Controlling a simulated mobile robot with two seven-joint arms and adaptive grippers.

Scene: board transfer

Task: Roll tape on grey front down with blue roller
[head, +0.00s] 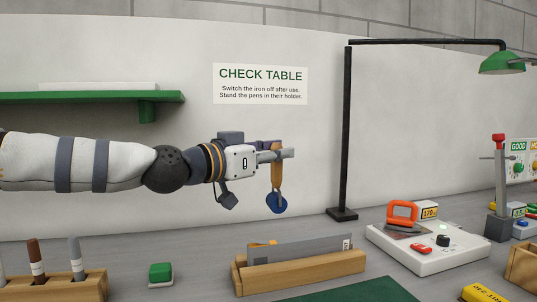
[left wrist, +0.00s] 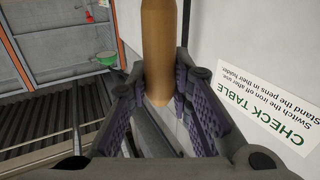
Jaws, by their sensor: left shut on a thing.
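My left gripper (head: 280,155) reaches in from the left in the head view. It is shut on the tan handle of the blue roller (head: 277,203), which hangs upright in the air with its blue wheel down. In the left wrist view the tan handle (left wrist: 160,45) stands between the two finger pads. A grey board (head: 300,248), perhaps the grey front, stands in a wooden rack (head: 305,272) below the roller, clear of it. A small orange piece (head: 263,243) shows behind the board's left end. I cannot make out any tape on the grey face. My right gripper is not in view.
A pen holder (head: 62,287) with pens and a green-topped block (head: 160,273) stand left of the rack. An orange-handled iron (head: 402,215) rests on a white station (head: 435,247) at right. A black lamp post (head: 346,130) stands behind. A green mat (head: 350,291) lies in front.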

